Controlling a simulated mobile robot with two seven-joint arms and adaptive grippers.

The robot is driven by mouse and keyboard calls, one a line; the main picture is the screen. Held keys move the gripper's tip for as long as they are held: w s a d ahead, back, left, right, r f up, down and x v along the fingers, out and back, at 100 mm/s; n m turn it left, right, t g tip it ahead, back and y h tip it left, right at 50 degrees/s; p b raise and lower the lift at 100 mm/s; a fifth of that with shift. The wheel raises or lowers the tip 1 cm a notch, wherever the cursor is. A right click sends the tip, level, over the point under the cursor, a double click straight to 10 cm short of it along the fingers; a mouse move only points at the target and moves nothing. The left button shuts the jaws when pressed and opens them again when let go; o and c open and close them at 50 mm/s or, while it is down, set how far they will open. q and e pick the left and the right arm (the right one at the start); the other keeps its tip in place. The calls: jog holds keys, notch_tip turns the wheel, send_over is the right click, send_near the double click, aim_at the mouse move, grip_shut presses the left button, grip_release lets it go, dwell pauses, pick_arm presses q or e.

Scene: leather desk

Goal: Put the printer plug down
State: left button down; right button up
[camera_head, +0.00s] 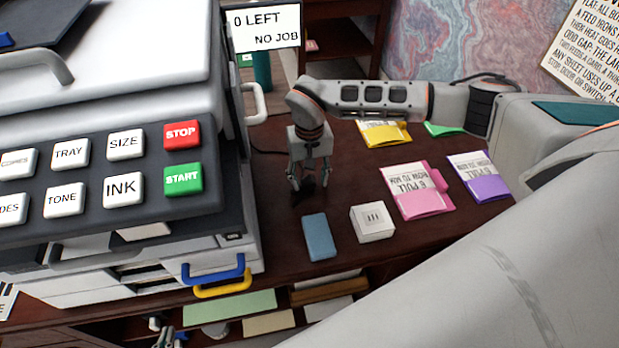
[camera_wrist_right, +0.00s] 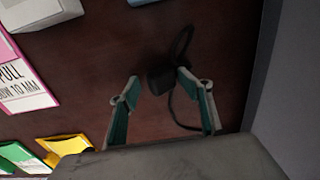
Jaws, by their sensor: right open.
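The printer plug (camera_wrist_right: 160,79) is a small black block with a black cable (camera_wrist_right: 178,115) curling away from it. In the right wrist view it sits between and just beyond the fingertips of my right gripper (camera_wrist_right: 159,80), close to the right-hand finger. The right gripper is open; I cannot tell whether that finger touches the plug. In the head view the right gripper (camera_head: 308,184) points down just above the desk, right of the printer (camera_head: 110,180), and the plug is a dark shape at its fingers. My left gripper (camera_head: 165,338) shows only partly at the bottom edge.
The dark desk (camera_head: 270,215) holds a blue box (camera_head: 319,237) and a white block (camera_head: 372,223) in front of the right gripper. Pink (camera_head: 415,190), purple (camera_head: 478,178) and yellow (camera_head: 384,133) packets lie to the right. The printer's side is close on the left.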

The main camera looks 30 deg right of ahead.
aim_at(309, 179)
notch_tip(309, 179, up, 13)
dwell(0.5)
jog(key=shift+r, duration=0.1)
dwell(0.4)
